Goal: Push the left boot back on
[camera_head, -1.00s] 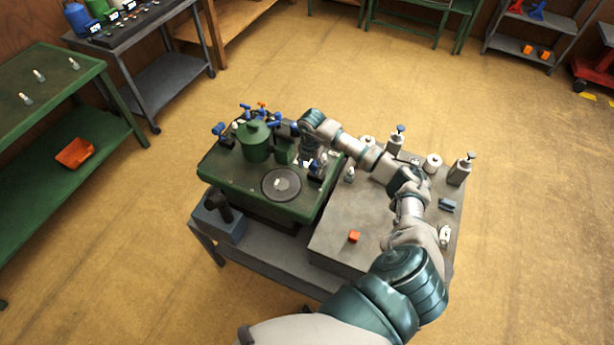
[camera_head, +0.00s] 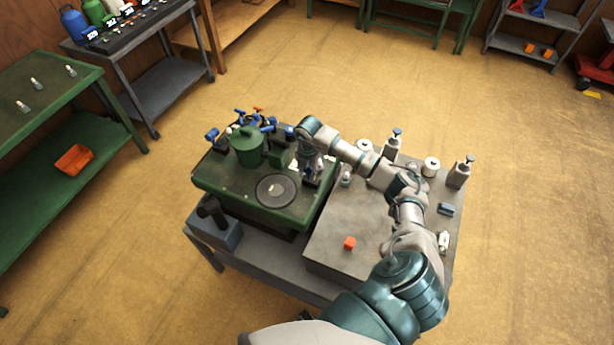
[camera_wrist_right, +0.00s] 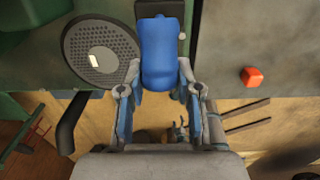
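A blue boot (camera_wrist_right: 160,52) shows up close in the right wrist view, between the two fingers of my right gripper (camera_wrist_right: 160,75). The fingers lie against its sides, with no clear gap. What sits under the boot is hidden. In the head view my right gripper (camera_head: 310,172) is over the right side of the green mower engine deck (camera_head: 225,186), and it covers most of the boot there. A round dark perforated disc (camera_head: 277,190) lies on the deck just left of the gripper. My left gripper is not in view.
A green canister (camera_head: 246,148) and several blue-handled parts (camera_head: 212,136) stand at the deck's back.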

